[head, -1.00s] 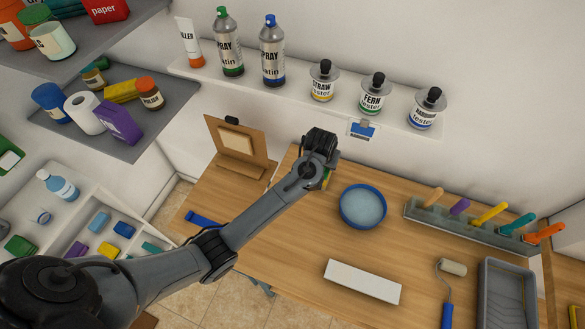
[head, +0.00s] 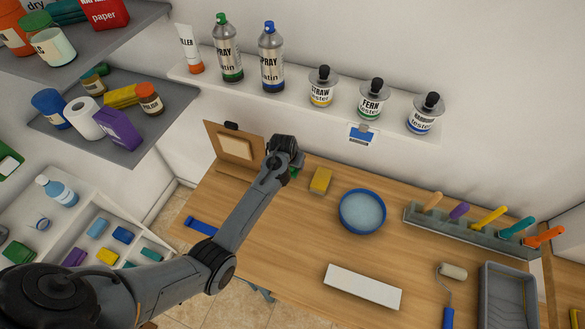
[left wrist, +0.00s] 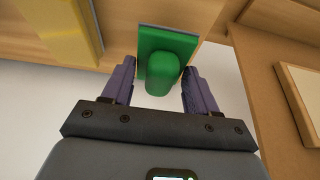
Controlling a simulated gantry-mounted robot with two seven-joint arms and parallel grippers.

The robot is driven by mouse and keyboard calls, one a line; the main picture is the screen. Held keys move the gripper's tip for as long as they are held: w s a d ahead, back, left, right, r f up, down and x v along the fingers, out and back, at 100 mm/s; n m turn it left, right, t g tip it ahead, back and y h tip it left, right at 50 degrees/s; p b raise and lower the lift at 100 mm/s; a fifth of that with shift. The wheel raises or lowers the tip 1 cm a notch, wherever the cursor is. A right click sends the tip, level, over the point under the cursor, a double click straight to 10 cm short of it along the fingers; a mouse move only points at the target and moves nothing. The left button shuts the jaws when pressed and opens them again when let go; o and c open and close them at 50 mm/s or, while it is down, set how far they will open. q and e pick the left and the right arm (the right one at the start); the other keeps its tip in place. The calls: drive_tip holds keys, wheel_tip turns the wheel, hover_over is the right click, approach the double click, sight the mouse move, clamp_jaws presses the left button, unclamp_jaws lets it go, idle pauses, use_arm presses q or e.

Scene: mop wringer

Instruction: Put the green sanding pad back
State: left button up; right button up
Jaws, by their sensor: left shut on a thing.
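The green sanding pad (left wrist: 168,42) is a flat plate with a rounded green knob, seen large in the left wrist view. My left gripper (left wrist: 158,70) is shut on that knob, one purple finger on each side. In the head view my left gripper (head: 285,150) is over the back left of the wooden table. Only a sliver of the green pad (head: 294,172) shows there, the rest hidden by the gripper. I cannot tell the gap between pad and table. My right gripper is not in view.
A yellow block (head: 321,181) lies just right of the gripper, left of a blue-rimmed bowl (head: 362,210). A brown board (head: 211,157) stands left of the gripper. A white divided tray (head: 82,217) with several coloured pads is at the lower left.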

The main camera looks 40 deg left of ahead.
sight(293, 169)
use_arm(q)
wheel_tip(293, 169, down, 3)
drive_tip(key=shift+f, duration=0.2)
drive_tip(key=shift+f, duration=0.1)
drive_tip(key=o, duration=1.1)
